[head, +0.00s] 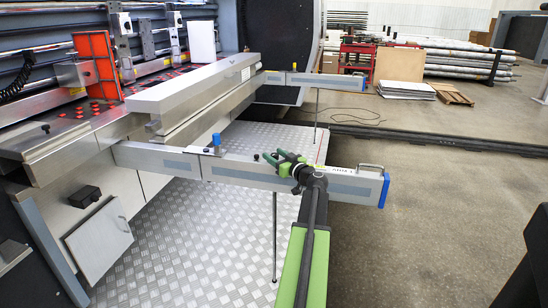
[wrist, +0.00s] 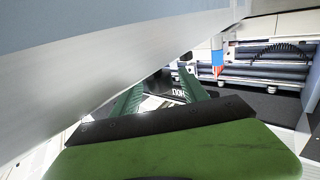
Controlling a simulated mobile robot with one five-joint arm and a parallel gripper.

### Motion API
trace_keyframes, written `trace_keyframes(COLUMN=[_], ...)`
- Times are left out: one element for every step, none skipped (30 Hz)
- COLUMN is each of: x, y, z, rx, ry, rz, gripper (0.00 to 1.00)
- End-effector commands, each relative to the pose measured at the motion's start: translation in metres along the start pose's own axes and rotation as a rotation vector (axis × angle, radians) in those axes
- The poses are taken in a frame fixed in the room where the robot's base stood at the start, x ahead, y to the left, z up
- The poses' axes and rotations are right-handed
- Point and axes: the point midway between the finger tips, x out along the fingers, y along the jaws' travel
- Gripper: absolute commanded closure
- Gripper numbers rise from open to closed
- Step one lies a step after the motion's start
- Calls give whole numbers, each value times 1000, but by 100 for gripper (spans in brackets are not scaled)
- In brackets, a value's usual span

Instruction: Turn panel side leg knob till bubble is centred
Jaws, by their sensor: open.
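The near grey beam (head: 240,172) reaches out from the machine to a blue end cap (head: 384,190). A thin leg (head: 275,235) stands under it on the tread plate. A blue-topped fitting (head: 217,142) and a small black knob (head: 256,157) sit on its top. I cannot tell which knob is the panel side leg's, and no bubble can be made out. My gripper (head: 277,161) is over the beam, right of the black knob. In the wrist view my gripper (wrist: 161,80) has its green fingers apart, with no knob visible between them. A large pale surface (wrist: 90,70) fills the upper left.
A far beam (head: 315,80) with another thin leg (head: 317,110) runs parallel behind. The machine (head: 185,95) with a red plate (head: 96,62) stands at left. A rail (head: 430,137) crosses the floor behind. Concrete floor at right is mostly clear.

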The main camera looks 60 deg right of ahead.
Motion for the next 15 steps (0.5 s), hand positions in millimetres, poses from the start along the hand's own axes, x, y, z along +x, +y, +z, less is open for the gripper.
trace_keyframes(x=[0,0,0,0,0,0,0,0,0,0,0,0,0,0,0], y=[0,0,0,0,0,0,0,0,0,0,0,0,0,0,0], z=[0,0,0,0,0,0,0,0,0,0,0,0,0,0,0], rx=[0,0,0,0,0,0,0,0,0,0,0,0,0,0,0], ry=[0,0,0,0,0,0,0,0,0,0,0,0,0,0,0], rz=[0,0,0,0,0,-1,-1,0,0,0,0,0,0,0,0], gripper=[48,51,56,60,64,69,73,77,82,86,90,96,99,100,100])
